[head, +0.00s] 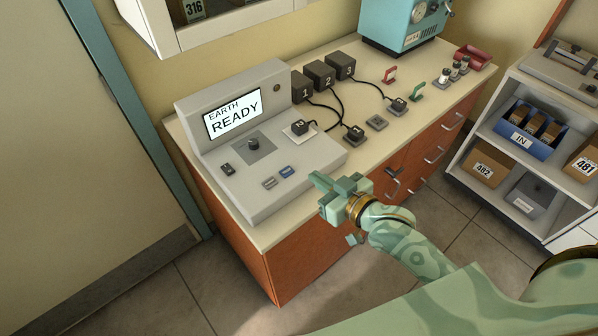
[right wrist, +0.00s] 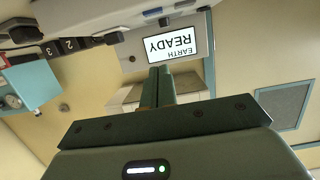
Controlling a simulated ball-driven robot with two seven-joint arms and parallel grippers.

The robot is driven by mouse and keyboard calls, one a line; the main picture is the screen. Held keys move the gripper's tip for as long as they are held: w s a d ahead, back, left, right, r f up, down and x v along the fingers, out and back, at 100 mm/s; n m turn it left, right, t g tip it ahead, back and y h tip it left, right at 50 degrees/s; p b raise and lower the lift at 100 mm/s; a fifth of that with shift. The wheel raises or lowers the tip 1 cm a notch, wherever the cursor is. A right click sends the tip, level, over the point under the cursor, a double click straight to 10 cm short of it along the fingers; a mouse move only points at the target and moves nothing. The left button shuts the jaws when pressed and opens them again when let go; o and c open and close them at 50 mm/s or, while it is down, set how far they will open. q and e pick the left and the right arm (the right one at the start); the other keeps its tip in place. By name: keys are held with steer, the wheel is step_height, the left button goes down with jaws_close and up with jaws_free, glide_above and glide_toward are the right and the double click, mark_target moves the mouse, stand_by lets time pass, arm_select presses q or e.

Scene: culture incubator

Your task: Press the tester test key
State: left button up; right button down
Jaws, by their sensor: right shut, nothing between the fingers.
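The tester (head: 290,190) is a grey console on the bench; its screen (head: 232,114) reads "EARTH READY". Its sloped top has a round knob (head: 253,144), a dark switch (head: 227,169), a grey key (head: 269,183) and a blue key (head: 287,171). I cannot read any label naming the test key. My right gripper (head: 317,180) is shut and empty, just right of the blue key near the tester's front right edge. The right wrist view shows its closed fingers (right wrist: 160,84) below the upside-down screen (right wrist: 178,40). My left gripper is not in view.
Black boxes numbered 1 (head: 303,88), 2 (head: 320,74) and 3 (head: 342,65) stand behind the tester, with cables trailing over the bench (head: 355,165). A plug (head: 299,127) sits on the tester's right side. A shelf (head: 480,143) with bins stands at right.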

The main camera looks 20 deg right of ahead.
steer(key=b, duration=0.2)
glide_above(293, 178)
steer(key=shift+s+d+f, duration=0.1)
steer(key=shift+s+f, duration=0.05)
steer(key=shift+f, duration=0.5)
steer(key=shift+s+f, duration=0.1)
steer(key=shift+f, duration=0.5)
steer(key=f+b, duration=0.1)
steer(key=f, duration=0.2)
steer(key=shift+w+f, duration=0.15)
steer(key=shift+w, duration=0.05)
steer(key=shift+f+b, duration=0.3)
steer(key=shift+f, duration=0.05)
